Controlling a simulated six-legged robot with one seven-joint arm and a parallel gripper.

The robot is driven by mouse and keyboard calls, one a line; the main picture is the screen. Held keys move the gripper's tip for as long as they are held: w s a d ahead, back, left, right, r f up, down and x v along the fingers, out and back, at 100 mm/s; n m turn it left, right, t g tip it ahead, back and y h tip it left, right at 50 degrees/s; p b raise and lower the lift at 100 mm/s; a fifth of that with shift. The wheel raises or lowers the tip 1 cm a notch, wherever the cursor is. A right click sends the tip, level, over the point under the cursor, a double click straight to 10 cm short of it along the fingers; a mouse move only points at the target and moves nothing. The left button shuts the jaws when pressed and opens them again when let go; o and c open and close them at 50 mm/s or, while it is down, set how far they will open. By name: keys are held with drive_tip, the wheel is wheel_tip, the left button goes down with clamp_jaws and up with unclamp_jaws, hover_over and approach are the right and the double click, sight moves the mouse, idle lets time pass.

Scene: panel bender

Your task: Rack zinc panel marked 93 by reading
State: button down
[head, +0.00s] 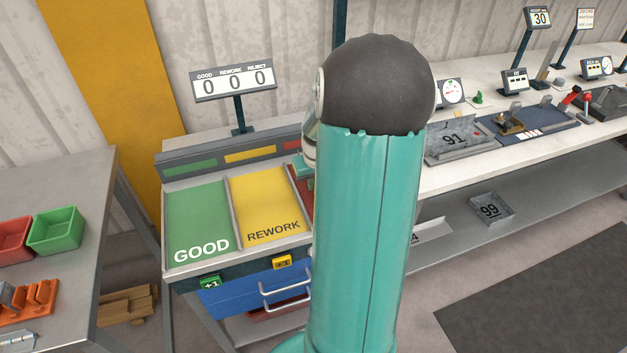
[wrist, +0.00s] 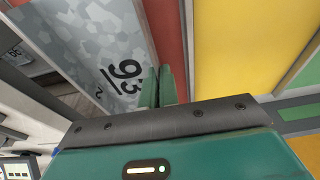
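The zinc panel marked 93 (wrist: 90,32) fills the upper left of the wrist view, spangled grey, its number near my fingers. My gripper (wrist: 159,76) has its two fingers close together at the panel's edge and appears shut on it. The panel is above or beside the red bay (wrist: 168,30); contact with the bay cannot be told. In the head view my arm hides the panel and most of my gripper. The rack has a green GOOD bay (head: 197,215), a yellow REWORK bay (head: 266,205) and a mostly hidden red bay.
The counter sign (head: 233,82) reads 0 0 0. Panel 91 (head: 460,142) lies on the white bench with gauges; panel 99 (head: 491,209) lies on the lower shelf. A grey table (head: 75,215) with red and green bins stands left. A dark mat (head: 560,300) covers clear floor at right.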

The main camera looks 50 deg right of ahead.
drive_tip(key=shift+f, duration=0.5)
drive_tip(key=c, duration=2.1)
unclamp_jaws()
drive_tip(key=o, duration=0.5)
drive_tip(key=v, duration=1.3)
drive_tip(key=shift+r, duration=0.4)
